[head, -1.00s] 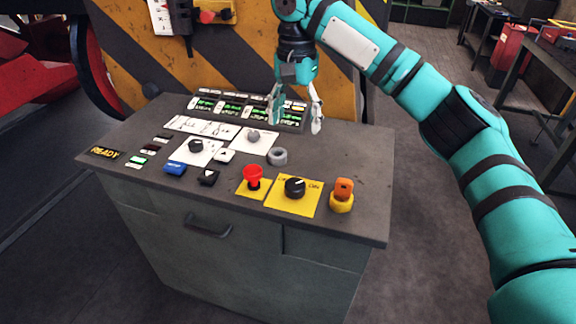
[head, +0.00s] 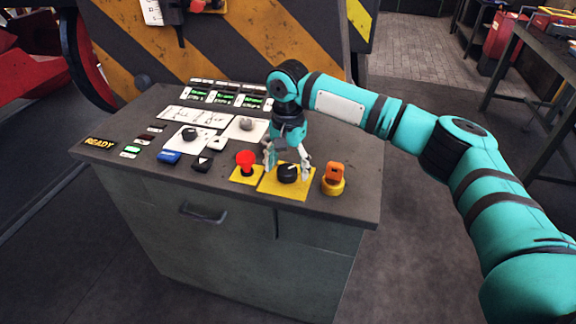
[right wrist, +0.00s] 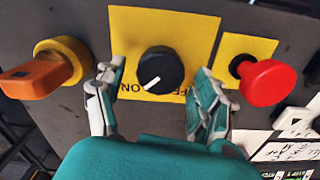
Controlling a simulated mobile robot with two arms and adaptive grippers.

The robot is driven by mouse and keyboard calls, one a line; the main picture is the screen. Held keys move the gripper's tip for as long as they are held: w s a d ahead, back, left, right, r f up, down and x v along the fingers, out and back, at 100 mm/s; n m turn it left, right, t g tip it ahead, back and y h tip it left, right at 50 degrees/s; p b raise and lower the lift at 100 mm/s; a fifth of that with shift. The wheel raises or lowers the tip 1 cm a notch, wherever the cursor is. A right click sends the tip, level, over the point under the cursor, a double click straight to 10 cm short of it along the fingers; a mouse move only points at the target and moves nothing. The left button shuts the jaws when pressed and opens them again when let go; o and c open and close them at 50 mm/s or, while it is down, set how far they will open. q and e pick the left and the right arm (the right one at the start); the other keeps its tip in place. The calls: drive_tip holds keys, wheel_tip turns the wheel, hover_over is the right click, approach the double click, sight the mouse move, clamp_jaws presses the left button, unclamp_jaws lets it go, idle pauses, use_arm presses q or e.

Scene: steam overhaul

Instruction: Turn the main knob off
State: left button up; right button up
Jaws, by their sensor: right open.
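The main knob (head: 288,173) is a round black knob with a white pointer line on a yellow plate (head: 294,191) near the panel's front edge. In the right wrist view the knob (right wrist: 160,70) has its line toward the lower left, near the "ON" lettering. My right gripper (head: 288,172) is over the plate with its fingers pointing down. In the right wrist view the gripper (right wrist: 158,80) is open, one finger on each side of the knob, with gaps visible. My left gripper is not in view.
A red mushroom button (head: 246,161) stands left of the knob, close to one finger. An orange switch on a yellow base (head: 333,180) stands to the right. Other buttons, a black dial (head: 189,133) and lit displays (head: 228,97) are farther back and left on the panel.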

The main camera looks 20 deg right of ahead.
drive_tip(key=shift+s+f, duration=0.1)
drive_tip(key=shift+f, duration=0.1)
drive_tip(key=c, duration=1.2)
drive_tip(key=shift+o, duration=0.2)
drive_tip(key=shift+r+p, duration=0.2)
drive_tip(key=shift+p, duration=0.55)
drive_tip(key=n+p, duration=0.9)
drive_tip(key=p, duration=0.4)
drive_tip(key=shift+a, duration=0.15)
drive_tip(key=n+p, duration=0.2)
drive_tip(key=n, duration=0.2)
drive_tip(key=shift+a+n+p, duration=0.1)
drive_tip(key=shift+n+p, duration=0.25)
drive_tip(key=shift+n, duration=0.05)
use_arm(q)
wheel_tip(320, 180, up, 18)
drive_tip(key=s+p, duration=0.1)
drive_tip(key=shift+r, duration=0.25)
use_arm(e)
drive_tip(key=shift+f+n, duration=0.15)
drive_tip(key=shift+n, duration=1.85)
drive_tip(key=o, duration=1.2)
drive_tip(key=shift+c, duration=0.2)
